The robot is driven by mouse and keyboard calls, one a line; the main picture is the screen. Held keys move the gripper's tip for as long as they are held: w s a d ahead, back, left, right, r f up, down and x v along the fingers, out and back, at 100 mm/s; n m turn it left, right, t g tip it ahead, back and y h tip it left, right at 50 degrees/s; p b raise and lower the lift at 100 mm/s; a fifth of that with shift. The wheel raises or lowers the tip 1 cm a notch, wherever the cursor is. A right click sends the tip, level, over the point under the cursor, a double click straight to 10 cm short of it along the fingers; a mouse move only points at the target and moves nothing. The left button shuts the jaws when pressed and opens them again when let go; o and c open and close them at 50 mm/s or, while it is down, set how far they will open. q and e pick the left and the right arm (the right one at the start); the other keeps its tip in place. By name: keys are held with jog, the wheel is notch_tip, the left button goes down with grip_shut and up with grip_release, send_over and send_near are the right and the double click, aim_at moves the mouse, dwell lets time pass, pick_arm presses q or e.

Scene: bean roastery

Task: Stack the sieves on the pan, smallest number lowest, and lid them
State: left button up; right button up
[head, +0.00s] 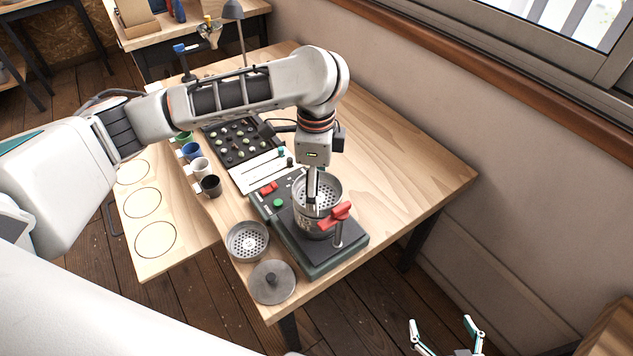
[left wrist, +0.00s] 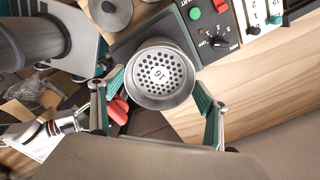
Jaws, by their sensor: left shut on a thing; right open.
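My left gripper (head: 314,190) is shut on a steel sieve (head: 318,183) at the shaker (head: 330,254). In the left wrist view the held sieve (left wrist: 160,75) has a holed floor with a number that looks like 16, though I cannot be sure. Below it are metal walls of a stack (head: 312,221), over the shaker's dark plate; I cannot tell whether the held sieve rests on it. Another sieve (head: 247,241) lies on the table left of the shaker. The round lid (head: 272,281) with a dark knob lies in front of it. My right gripper (head: 440,325) is open and empty, low at the bottom edge.
A red clamp handle (head: 336,215) on a post stands close beside the stack. Several cups (head: 210,186), a white slider panel (head: 258,170) and a dark bean tray (head: 240,142) stand behind. The right half of the table (head: 400,170) is clear.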

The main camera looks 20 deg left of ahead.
dwell(0.3)
pick_arm(q)
jog(key=shift+r+p, duration=0.1)
jog(key=shift+p, duration=0.2)
jog(key=shift+p, duration=0.8)
jog(key=shift+f, duration=0.25)
jog(key=shift+f, duration=0.4)
jog(key=o, duration=0.9)
jog(key=shift+c, duration=0.2)
jog(key=shift+r, duration=0.1)
jog(key=shift+r, duration=1.4)
notch_tip(320, 180, up, 8)
